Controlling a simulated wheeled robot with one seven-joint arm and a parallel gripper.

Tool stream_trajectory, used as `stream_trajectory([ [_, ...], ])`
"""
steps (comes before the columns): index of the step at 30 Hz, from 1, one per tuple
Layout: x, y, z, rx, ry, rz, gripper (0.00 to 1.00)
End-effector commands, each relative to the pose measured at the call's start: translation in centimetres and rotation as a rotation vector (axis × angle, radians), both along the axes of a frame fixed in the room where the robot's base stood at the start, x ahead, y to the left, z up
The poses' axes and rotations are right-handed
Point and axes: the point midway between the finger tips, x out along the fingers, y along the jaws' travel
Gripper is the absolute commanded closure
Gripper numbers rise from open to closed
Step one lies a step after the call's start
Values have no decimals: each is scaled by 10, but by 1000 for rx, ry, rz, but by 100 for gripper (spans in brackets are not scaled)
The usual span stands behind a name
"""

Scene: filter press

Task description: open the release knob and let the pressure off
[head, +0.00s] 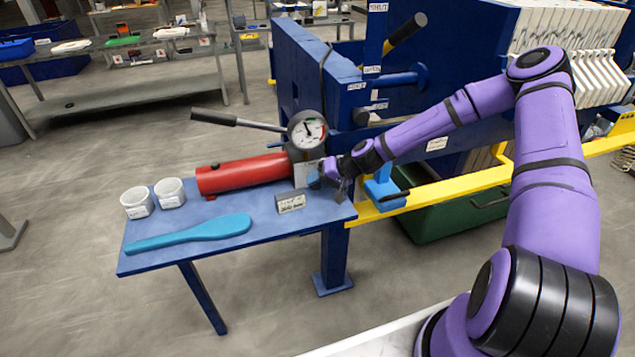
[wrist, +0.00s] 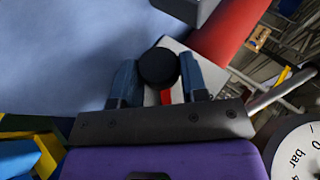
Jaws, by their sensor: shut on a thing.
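The release knob is a round black knob (wrist: 158,67) in the wrist view, with a red mark just below it. My gripper (wrist: 159,72) has one blue finger on each side of the knob and is shut on it. In the head view my gripper (head: 318,179) is at the right end of the red pump cylinder (head: 245,175), and it hides the knob there. The pressure gauge (head: 307,129) stands above the pump; its reading is too small to tell surely. Part of its dial shows in the wrist view (wrist: 297,150).
The blue table (head: 185,255) carries two white cups (head: 137,202), a blue paddle (head: 195,232) and a small grey labelled block (head: 290,203). The pump's lever (head: 235,121) sticks out left. The blue press frame (head: 310,85) and a yellow rail (head: 430,192) stand close by.

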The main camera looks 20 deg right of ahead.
Motion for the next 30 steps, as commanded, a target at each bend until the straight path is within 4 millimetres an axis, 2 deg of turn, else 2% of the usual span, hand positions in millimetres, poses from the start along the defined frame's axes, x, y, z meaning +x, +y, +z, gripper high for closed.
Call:
stream_trajectory([
  [15,-1,-2,-5,339,2,-1,84],
  [30,-1,-2,-7,492,2,2,84],
])
